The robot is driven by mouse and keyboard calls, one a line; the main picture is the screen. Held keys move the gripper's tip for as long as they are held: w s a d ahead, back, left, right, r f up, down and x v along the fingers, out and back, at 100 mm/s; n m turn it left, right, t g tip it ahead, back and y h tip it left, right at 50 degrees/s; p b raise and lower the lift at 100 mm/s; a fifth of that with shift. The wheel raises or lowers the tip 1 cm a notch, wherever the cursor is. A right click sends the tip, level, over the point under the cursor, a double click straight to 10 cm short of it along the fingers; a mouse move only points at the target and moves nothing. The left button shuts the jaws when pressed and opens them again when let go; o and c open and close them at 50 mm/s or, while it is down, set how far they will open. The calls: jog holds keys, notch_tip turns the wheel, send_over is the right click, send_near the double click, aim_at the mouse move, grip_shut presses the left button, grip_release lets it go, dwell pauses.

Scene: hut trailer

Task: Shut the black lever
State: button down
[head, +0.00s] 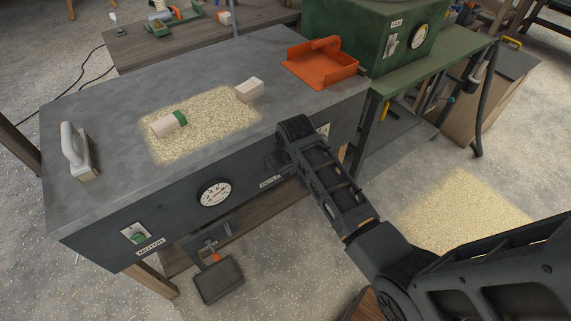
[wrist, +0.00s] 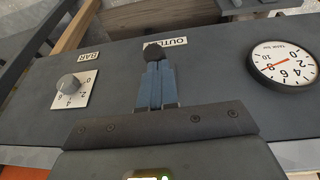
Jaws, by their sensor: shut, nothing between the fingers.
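The black lever (wrist: 153,51) shows in the wrist view as a dark rounded end just beyond my fingertips, beside a label that reads OUTL and is partly covered. The rest of the lever is hidden behind my fingers. My gripper (wrist: 158,68) is shut, its two blue-grey fingers together and empty, with the tips at or very close to the lever; I cannot tell if they touch. In the head view my arm reaches to the front panel of the grey bench (head: 85,215) and hides the lever.
A gauge (head: 215,192) and a green switch (head: 138,236) are on the same panel. A dial knob (wrist: 68,84) is on the lever's other side. A dark box (head: 218,280) sits below.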

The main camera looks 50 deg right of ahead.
notch_tip(320, 180, down, 8)
jog(key=s+t+h+b, duration=0.2)
jog(key=t+b, duration=0.5)
jog(key=b, duration=0.3)
jog(key=shift+s+a+t, duration=0.25)
jog(key=shift+a+t, duration=0.05)
jog(key=shift+a, duration=0.05)
jog(key=shift+f+b, duration=0.1)
jog(key=shift+b, duration=0.2)
